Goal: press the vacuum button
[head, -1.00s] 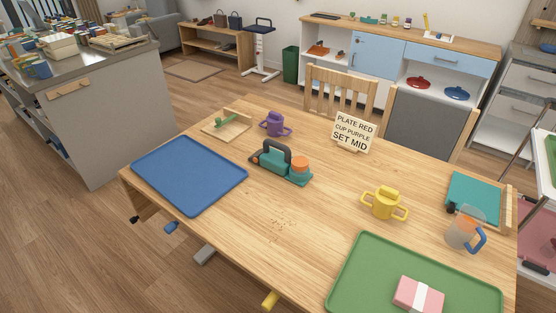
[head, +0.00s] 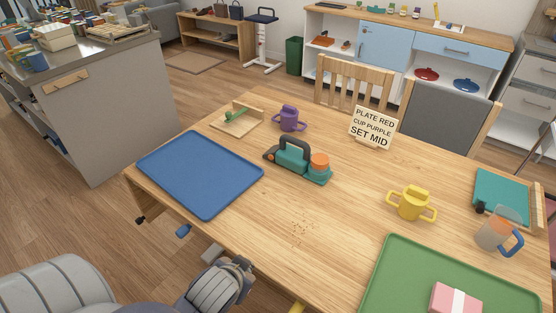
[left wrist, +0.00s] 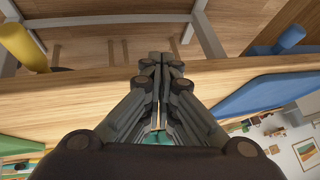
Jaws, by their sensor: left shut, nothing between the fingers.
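The teal handheld vacuum (head: 292,158) with a dark handle stands upright on the wooden table (head: 345,210), right of the blue tray, in the head view. It has an orange cylinder on its right end and a small orange spot at its left end; I cannot tell which part is the button. My left gripper (left wrist: 160,62) is shut and empty in the left wrist view, near the table's front edge and apart from the vacuum. A small teal patch shows behind its fingers. In the head view my left arm shows at bottom left, its fingertips not visible. My right gripper is out of view.
A blue tray (head: 200,172) lies left and a green tray (head: 400,275) with a pink block (head: 455,298) lies front right. A purple cup (head: 290,118), sign (head: 372,127) and yellow cup (head: 411,204) stand around the vacuum. Crumbs (head: 301,229) lie in the clear table middle.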

